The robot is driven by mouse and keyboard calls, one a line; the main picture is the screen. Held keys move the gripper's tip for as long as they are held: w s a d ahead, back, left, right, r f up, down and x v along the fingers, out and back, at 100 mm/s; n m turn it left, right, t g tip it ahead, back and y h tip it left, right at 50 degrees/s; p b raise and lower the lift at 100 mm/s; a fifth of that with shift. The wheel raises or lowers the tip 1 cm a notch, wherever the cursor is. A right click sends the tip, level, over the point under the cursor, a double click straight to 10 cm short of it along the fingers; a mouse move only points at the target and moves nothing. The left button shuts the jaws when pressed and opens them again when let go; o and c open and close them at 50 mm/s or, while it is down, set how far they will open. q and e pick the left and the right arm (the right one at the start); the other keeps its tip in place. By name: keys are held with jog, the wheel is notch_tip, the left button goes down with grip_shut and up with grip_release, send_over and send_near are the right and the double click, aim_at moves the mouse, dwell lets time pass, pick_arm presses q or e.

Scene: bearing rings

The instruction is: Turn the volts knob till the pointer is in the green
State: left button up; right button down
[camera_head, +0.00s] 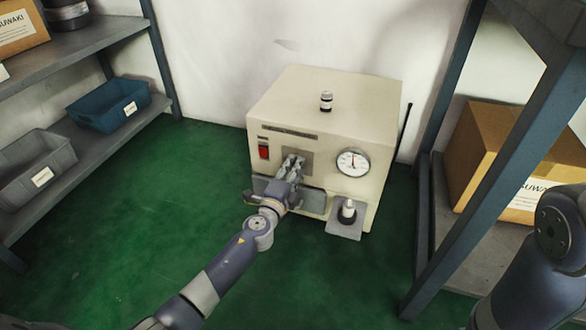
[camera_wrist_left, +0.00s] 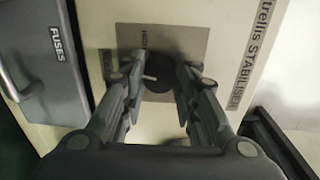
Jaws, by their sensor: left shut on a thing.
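The volts knob (camera_wrist_left: 157,84) is dark and round with a pale pointer mark, on a grey plate on the front of the cream stabiliser box (camera_head: 325,95). My left gripper (camera_head: 292,163) reaches the plate from the front and is shut on the knob; it also shows in the left wrist view (camera_wrist_left: 155,78) with a finger on each side. In the head view the gripper hides the knob. The round white gauge (camera_head: 353,162) sits right of the plate. Its needle points roughly up; its colour bands are too small to read. My right gripper is out of view.
A red switch (camera_head: 264,152) is left of the plate. A grey fuses cover (camera_wrist_left: 40,65) is below it. A small bottle (camera_head: 326,101) stands on top, another (camera_head: 347,211) on a low grey ledge. Shelves flank the box; green floor is clear at the front left.

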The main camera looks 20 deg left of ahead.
pick_arm(q)
jog(key=shift+d+r+m, duration=0.1)
jog(key=shift+d+m, duration=0.05)
jog(key=shift+m, duration=0.45)
jog(key=o, duration=1.1)
jog(key=shift+w+d, duration=0.1)
jog(key=shift+d, duration=0.05)
jog(key=s, duration=1.2)
jog(key=shift+a+r, duration=0.15)
jog(key=shift+a, duration=0.25)
